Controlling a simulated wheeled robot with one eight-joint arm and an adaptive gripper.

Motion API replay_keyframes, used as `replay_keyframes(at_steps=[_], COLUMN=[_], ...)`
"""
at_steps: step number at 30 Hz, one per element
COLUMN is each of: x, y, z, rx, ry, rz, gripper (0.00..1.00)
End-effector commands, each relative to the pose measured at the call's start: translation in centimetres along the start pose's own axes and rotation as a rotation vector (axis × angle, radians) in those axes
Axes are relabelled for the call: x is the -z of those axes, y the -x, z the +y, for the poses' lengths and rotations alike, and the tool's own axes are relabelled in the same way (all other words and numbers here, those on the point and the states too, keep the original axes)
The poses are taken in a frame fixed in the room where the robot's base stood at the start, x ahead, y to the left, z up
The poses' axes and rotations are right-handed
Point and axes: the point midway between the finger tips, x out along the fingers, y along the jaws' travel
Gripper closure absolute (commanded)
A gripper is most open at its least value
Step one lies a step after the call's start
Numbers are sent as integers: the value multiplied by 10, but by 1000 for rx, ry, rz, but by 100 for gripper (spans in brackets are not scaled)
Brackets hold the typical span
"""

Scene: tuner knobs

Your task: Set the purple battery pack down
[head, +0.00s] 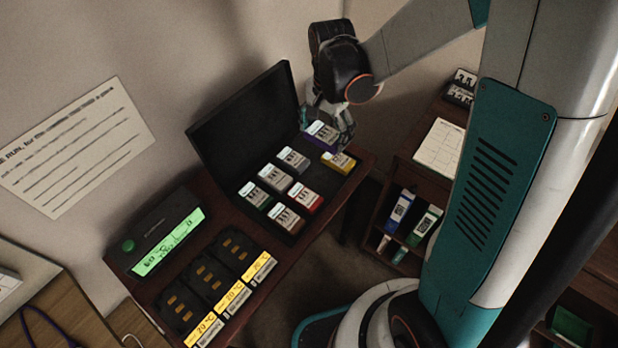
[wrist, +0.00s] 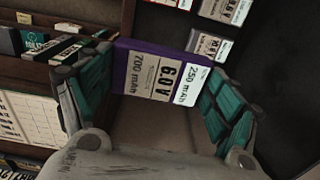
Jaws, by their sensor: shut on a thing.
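The purple battery pack (head: 322,134) is at the far right corner of the open black case (head: 345,178) in the head view. My gripper (head: 329,122) is shut on it from above. In the wrist view the purple pack (wrist: 178,52) sits between both teal-padded fingers of my gripper (wrist: 158,88), its white label reading 6.0 V, 250 mAh and 700 mAh. Several other packs stand in the case, including a yellow pack (head: 339,162) close beside the purple one and a red pack (head: 306,197). I cannot tell whether the purple pack touches the case floor.
The case's raised lid (head: 240,115) stands behind the packs. A device with a lit green screen (head: 168,242) and black bays with yellow displays (head: 232,298) are on the near left of the table. A shelf unit (head: 405,178) with boxes stands to the right, across a gap.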

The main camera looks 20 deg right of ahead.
Motion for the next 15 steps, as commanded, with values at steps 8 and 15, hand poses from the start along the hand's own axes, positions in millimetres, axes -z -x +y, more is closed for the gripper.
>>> replay_keyframes(at_steps=[8, 15], x=[0, 0], y=[-72, -126], z=[-1, 0], rx=[0, 0], ry=[1, 2], rz=[0, 0], gripper=[46, 46])
